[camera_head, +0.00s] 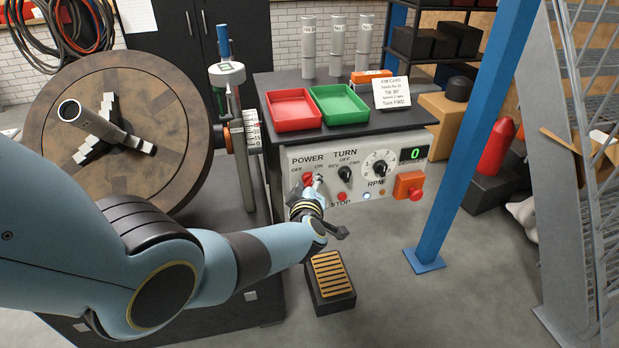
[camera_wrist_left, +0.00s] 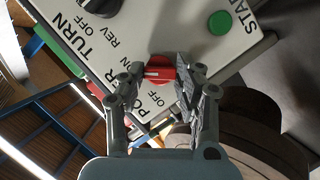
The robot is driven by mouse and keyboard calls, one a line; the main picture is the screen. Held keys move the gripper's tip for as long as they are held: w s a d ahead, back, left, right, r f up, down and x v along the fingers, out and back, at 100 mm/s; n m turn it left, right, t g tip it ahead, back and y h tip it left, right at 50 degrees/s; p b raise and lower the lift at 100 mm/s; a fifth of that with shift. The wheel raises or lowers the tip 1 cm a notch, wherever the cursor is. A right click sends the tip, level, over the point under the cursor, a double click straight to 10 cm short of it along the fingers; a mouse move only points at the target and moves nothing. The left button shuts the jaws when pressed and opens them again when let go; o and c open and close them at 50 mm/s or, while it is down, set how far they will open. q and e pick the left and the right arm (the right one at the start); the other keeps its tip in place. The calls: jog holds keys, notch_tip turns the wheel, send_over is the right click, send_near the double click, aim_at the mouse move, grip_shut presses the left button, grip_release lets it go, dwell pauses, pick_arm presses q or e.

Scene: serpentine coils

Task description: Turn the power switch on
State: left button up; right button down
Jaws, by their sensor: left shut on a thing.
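The power switch is a red knob (camera_head: 308,180) at the left of a pale control panel (camera_head: 330,160), under the words POWER, OFF and ON. My left gripper (camera_head: 316,186) reaches it from below and partly covers it in the head view. In the left wrist view, the red knob (camera_wrist_left: 160,70) sits between the two fingers of my left gripper (camera_wrist_left: 163,76), which is shut on it. The knob's white mark points left in that view, roughly between the OFF and ON labels. My right gripper is not in view.
Beside the switch are a black TURN knob (camera_head: 345,174), an RPM dial (camera_head: 380,163), a red STOP button (camera_head: 342,197) and a display (camera_head: 414,153) reading 0. Red and green trays (camera_head: 343,104) stand on top. A large round chuck (camera_head: 110,130) is left; a blue post (camera_head: 470,130) is right.

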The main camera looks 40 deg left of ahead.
pick_arm(q)
jog(key=shift+m+p, duration=0.3)
jog(key=shift+m, duration=0.1)
dwell(0.3)
jog(key=o, duration=1.1)
jog(key=shift+o, duration=0.2)
jog(key=v, duration=1.2)
jog(key=shift+w+d+r, duration=0.1)
jog(key=shift+w, duration=0.05)
